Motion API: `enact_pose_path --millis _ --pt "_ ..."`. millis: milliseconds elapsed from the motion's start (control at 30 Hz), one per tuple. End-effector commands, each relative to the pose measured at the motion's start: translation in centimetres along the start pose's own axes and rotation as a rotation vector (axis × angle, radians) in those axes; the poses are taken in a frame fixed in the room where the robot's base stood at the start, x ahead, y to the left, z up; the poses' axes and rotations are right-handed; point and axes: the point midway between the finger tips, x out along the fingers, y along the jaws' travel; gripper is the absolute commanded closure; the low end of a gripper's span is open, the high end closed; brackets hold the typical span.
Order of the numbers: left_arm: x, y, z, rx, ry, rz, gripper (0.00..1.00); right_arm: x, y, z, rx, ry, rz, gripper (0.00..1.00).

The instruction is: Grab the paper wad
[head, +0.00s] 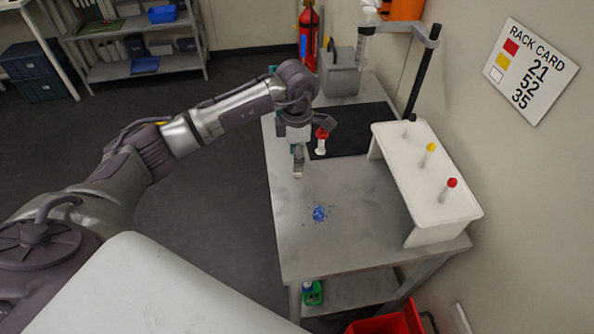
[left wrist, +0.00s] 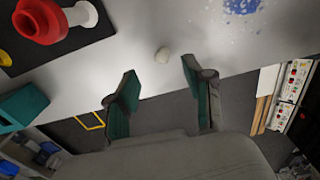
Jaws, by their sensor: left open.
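The paper wad (head: 298,176) is a small off-white ball on the grey table near its left edge. It also shows in the left wrist view (left wrist: 162,56), just beyond the gap between my fingertips. My left gripper (head: 298,165) points down over the table's left edge, close to the wad. In the left wrist view its two green-padded fingers (left wrist: 159,70) are spread apart with nothing between them. The wad lies on the table, not gripped. My right gripper is in neither view.
A red-capped white vial (head: 321,142) stands on a black mat (head: 355,140) just right of my gripper. A blue spatter (head: 319,213) marks the tabletop in front. A white rack (head: 440,190) with capped vials stands on the right. The table's front middle is mostly clear.

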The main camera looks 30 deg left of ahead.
Motion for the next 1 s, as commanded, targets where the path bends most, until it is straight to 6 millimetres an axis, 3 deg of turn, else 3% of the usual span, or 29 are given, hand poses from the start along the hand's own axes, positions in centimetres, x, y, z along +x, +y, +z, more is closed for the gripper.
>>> enact_pose_path --millis 133,267,433,600,700,933,1000 --pt "0.8 -0.1 0.0 -0.001 0.002 -0.002 0.48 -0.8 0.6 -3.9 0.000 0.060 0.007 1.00" --pt "2.6 -0.4 -0.1 0.000 0.003 -0.005 0.48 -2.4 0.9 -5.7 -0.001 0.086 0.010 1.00" --pt "5.0 -0.4 -0.1 0.000 0.000 -0.002 0.48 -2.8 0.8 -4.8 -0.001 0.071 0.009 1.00" --pt "5.5 -0.3 0.0 0.001 -0.002 0.001 0.48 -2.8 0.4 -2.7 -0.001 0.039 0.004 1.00" --pt "5.5 -0.3 0.0 0.001 -0.002 0.001 0.48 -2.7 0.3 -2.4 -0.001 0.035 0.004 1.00" --pt "5.5 -0.3 0.0 0.001 -0.002 0.000 0.85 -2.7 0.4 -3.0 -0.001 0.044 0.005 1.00" --pt "5.5 -0.3 0.0 0.001 -0.002 0.000 0.88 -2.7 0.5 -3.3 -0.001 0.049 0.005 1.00"
